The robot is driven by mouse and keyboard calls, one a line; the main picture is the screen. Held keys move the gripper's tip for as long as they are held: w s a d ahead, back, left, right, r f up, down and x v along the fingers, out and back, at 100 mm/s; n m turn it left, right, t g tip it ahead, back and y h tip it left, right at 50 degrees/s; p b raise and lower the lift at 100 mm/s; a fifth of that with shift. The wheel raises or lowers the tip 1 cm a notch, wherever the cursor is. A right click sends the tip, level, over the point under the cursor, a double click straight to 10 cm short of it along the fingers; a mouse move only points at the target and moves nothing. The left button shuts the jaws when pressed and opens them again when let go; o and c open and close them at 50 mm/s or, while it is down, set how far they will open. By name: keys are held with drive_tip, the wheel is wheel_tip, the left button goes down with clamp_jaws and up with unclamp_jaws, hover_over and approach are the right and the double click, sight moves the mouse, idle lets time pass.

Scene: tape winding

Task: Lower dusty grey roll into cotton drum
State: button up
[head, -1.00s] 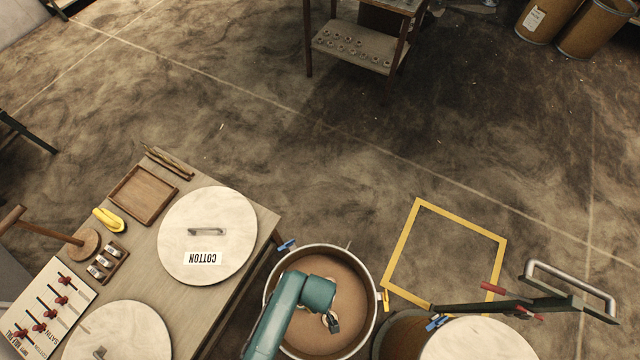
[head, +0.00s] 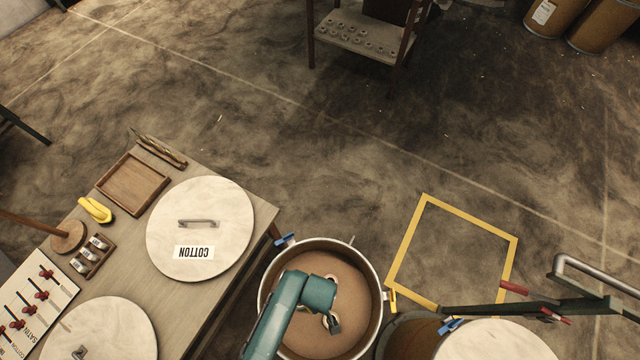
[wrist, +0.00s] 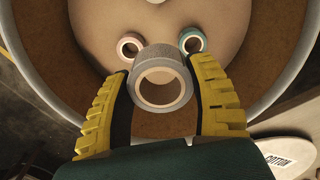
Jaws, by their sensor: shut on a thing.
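The grey roll (wrist: 160,58) is held between the two yellow-padded fingers of my gripper (wrist: 158,76) in the wrist view, its hole facing the camera. The open round drum (head: 381,300) stands beside the table in the head view, and my gripper (head: 332,323) is over its opening. The drum's brown inner wall (wrist: 60,60) surrounds the roll in the wrist view. A pink roll (wrist: 129,46) and a teal roll (wrist: 192,41) are in the drum beyond the grey roll. The gap below the grey roll cannot be told. The lid marked COTTON (head: 200,215) lies on the table.
The table (head: 225,290) at left also carries a wooden tray (head: 132,184), a yellow item (head: 95,209) and another lid (head: 100,335). A second, lidded drum (head: 495,345) stands close at right. A yellow floor square (head: 405,245) is empty.

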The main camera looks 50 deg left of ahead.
drive_tip(key=shift+f, duration=0.1)
drive_tip(key=shift+f+b, duration=5.2)
drive_tip(key=shift+f, duration=1.9)
drive_tip(key=shift+f+b, duration=1.25)
drive_tip(key=shift+f, duration=0.4)
drive_tip(key=o, duration=1.1)
drive_tip(key=shift+r, duration=0.15)
wheel_tip(320, 180, up, 12)
drive_tip(key=shift+f, duration=0.1)
